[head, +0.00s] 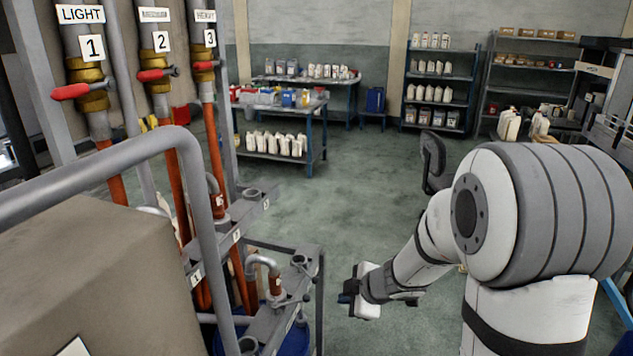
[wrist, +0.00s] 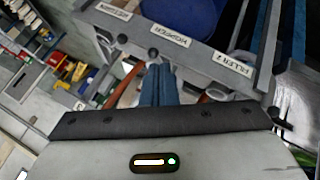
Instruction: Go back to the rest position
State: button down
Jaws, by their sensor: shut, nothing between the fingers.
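My gripper (head: 346,299) is at the end of my arm, in the lower middle of the head view, just right of the filling stand. In the wrist view my gripper's fingers (wrist: 158,84) are together and hold nothing. They point toward the stand's grey rail (wrist: 190,45), which carries labels, one of them reading FILLER 2. The fingertips appear apart from the rail, though the exact gap is hard to judge.
Three pipes with red-handled valves (head: 70,92) stand at left. A grey tube rail (head: 100,170) crosses the left foreground. A black chair (head: 434,160) is behind my arm. Benches (head: 315,135) and shelves (head: 440,75) with bottles line the back. The middle floor (head: 330,215) is clear.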

jog(key=s+d+r+m+t+h, duration=0.1)
jog(key=s+d+r+m+h, duration=0.25)
jog(key=d+r+m, duration=0.25)
jog(key=s+d+r+m+t+h, duration=0.1)
jog(key=s+d+r+m+h, duration=0.1)
jog(key=d+r+m+h, duration=0.3)
jog(key=s+a+m+g+y, duration=0.1)
jog(key=s+a+m+g, duration=0.1)
jog(key=s, duration=0.7)
jog(key=s+a+r+m+g+y, duration=0.1)
jog(key=s+m, duration=0.3)
jog(key=s, duration=0.4)
jog(key=shift+s+a+r+m+g+y, duration=0.15)
jog(key=shift+s+a+m+g+y, duration=0.2)
jog(key=shift+g+y, duration=0.45)
